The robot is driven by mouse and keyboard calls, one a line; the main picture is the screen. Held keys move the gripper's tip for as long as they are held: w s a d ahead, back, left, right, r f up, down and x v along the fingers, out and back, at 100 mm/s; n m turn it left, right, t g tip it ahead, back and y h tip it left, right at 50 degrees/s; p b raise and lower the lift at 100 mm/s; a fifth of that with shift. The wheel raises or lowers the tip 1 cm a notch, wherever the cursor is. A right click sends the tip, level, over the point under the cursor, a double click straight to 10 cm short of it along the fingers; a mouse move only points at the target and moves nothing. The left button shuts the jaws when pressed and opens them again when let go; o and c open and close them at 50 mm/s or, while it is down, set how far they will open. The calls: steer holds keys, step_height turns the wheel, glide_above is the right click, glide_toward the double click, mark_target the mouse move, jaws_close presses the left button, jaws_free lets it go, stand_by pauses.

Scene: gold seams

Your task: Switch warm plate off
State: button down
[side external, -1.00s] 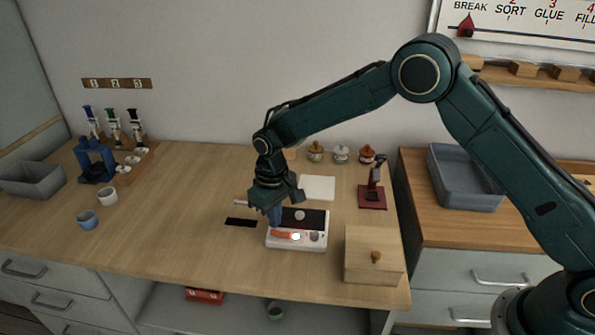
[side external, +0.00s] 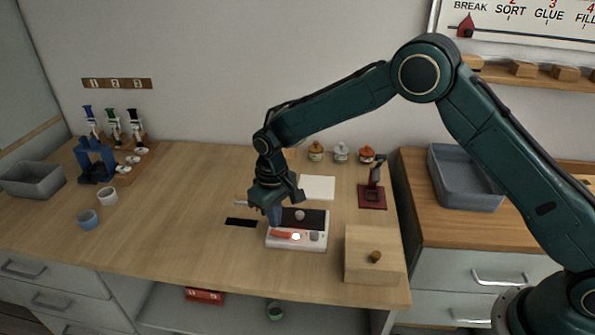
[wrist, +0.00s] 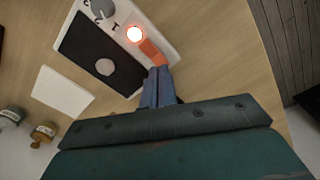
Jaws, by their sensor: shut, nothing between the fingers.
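The warm plate (side external: 313,245) is a white box with a dark top panel on the bench. A small pale round piece (side external: 300,215) lies on the panel. Its front strip carries an orange-red switch (side external: 282,235), a glowing red-white light (side external: 296,237) and a grey knob (side external: 314,236). My gripper (side external: 275,222) is shut and empty, fingers pointing down at the switch end of the warm plate. In the wrist view the fingertips (wrist: 160,72) are close to the switch (wrist: 152,52) and overlap its near end; I cannot tell if they touch. The light (wrist: 134,34) is lit.
A wooden box with a knob (side external: 373,257) stands right of the warm plate. A white sheet (side external: 318,187) and a dark red stand (side external: 372,197) are behind. Several small jars (side external: 341,153) line the wall.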

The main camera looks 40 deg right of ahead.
mark_target(276, 232)
steer(key=shift+f, duration=1.3)
stand_by(1.4)
steer(key=shift+r, duration=3.45)
steer(key=shift+r, duration=0.1)
